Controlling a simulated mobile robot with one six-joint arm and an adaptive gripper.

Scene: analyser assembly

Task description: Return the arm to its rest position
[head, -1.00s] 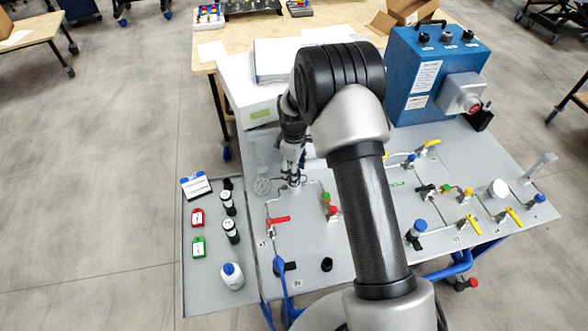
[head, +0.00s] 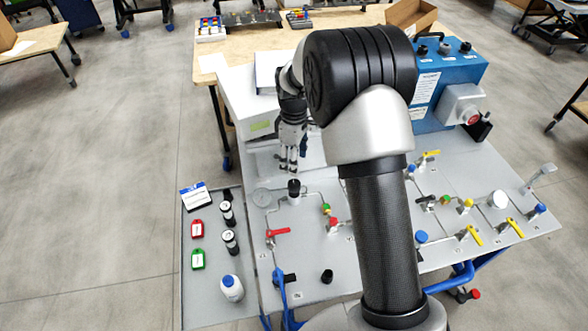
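My arm rises from the bottom of the head view and bends over the grey panel. My gripper (head: 289,166) points down above the panel's back left part. Its fingers are small here, and no object shows between them. Just below it, a black-capped fitting (head: 294,188) stands upright on the panel (head: 310,258). A gap shows between the fingertips and this fitting. My forearm hides the middle of the panel and part of the blue box.
A blue control box (head: 448,88) with a red button stands back right. Red-handled valves (head: 278,232) and yellow-handled valves (head: 474,234) rise from the panel. The left side tray (head: 205,297) holds a white bottle (head: 232,288), tags and dark vials. A wooden table (head: 240,55) stands behind.

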